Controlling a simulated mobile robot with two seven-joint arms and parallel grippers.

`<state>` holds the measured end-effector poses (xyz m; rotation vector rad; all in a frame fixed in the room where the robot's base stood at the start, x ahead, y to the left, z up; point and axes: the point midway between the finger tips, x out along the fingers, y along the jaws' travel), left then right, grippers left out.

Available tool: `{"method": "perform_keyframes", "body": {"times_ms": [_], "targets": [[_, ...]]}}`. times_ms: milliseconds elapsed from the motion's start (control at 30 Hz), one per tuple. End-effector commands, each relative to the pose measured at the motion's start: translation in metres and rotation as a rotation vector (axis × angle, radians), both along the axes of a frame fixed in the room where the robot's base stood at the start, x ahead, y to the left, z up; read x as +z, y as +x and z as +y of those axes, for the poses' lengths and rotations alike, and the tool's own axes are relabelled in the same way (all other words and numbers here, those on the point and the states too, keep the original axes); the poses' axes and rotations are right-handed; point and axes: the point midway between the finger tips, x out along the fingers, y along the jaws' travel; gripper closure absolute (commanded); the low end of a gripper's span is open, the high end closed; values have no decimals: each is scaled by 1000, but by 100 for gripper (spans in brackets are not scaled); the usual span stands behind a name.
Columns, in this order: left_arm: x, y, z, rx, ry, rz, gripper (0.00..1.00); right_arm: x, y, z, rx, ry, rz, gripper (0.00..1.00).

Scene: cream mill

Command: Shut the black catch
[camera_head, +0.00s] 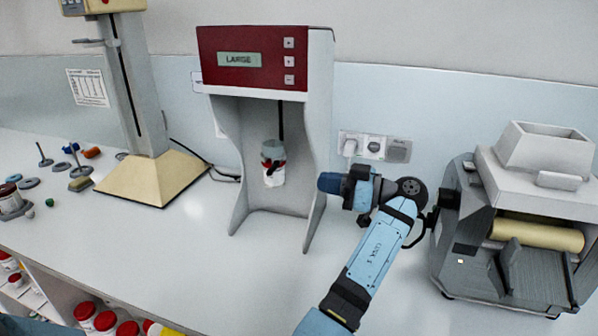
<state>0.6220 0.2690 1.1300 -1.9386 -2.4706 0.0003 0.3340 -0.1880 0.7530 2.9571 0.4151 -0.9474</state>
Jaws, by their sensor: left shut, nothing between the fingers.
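A black part (271,167) sits across the front of the small white and red jar (272,178) in the dispenser-like machine (322,130) with the red panel. It looks like a catch, but is too small to tell whether it is open or shut. Dark fittings also show by the left side of the roller mill (544,193). My left arm comes up from the bottom centre. Its gripper (431,213) is small and dark, shut and empty, close beside the mill's left side. I cannot tell whether it touches the mill. My right gripper is not in view.
A stand (150,177) with a cream base is at the back left. Small knobs and discs lie on the counter at the far left. Red-lidded jars (105,321) stand on a lower shelf. A wall socket (374,147) is behind my arm. The counter's front middle (215,262) is clear.

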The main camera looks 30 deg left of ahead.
Motion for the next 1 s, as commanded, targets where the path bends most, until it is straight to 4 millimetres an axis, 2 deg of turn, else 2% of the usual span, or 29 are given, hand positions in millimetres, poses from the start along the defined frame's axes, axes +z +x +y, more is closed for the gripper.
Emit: {"method": "perform_keyframes", "body": {"times_ms": [267,367,700,833,1000], "targets": [[0,-1,5,-3,1,0,100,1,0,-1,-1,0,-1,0],[1,-4,16,-2,0,0,100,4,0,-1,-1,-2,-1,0],[1,-18,75,-3,1,1,100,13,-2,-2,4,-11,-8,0],[1,-21,90,-2,1,0,100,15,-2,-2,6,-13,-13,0],[0,-23,98,-5,0,1,100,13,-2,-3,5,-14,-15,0]]}}
